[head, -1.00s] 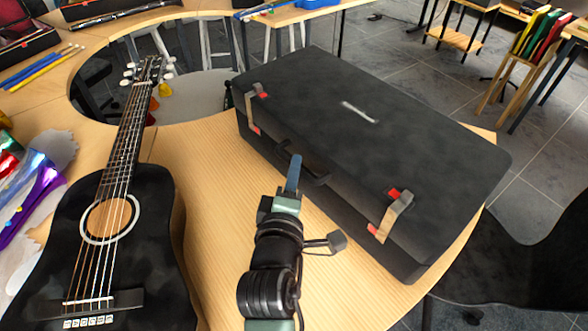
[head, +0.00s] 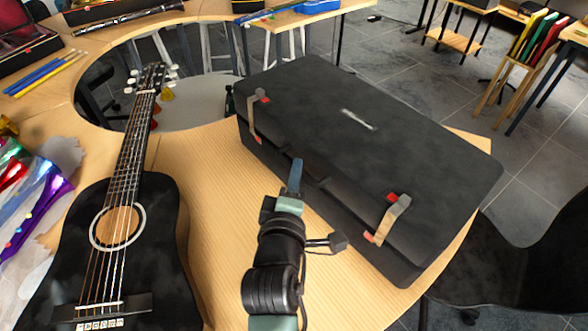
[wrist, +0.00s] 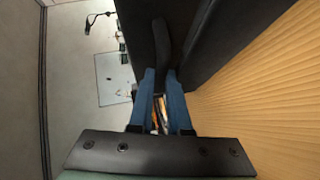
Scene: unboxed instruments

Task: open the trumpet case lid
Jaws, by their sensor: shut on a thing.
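The black trumpet case (head: 370,130) lies on the wooden table, and its lid (head: 420,150) carries a small light label. The lid's front edge appears slightly raised, with a narrow dark gap above the base (head: 360,245). Two tan straps with red tabs, left (head: 254,115) and right (head: 387,220), span the front seam. My gripper (head: 296,165) is at the middle of the case front. In the wrist view its blue fingers (wrist: 163,75) are closed on a dark piece (wrist: 162,40), which looks like the case handle; the contact is partly hidden.
A black acoustic guitar (head: 105,245) lies on the table left of my arm. Shiny coloured objects (head: 30,195) are at the far left. A dark chair (head: 530,265) stands at the right. Bare tabletop (head: 215,190) shows between guitar and case.

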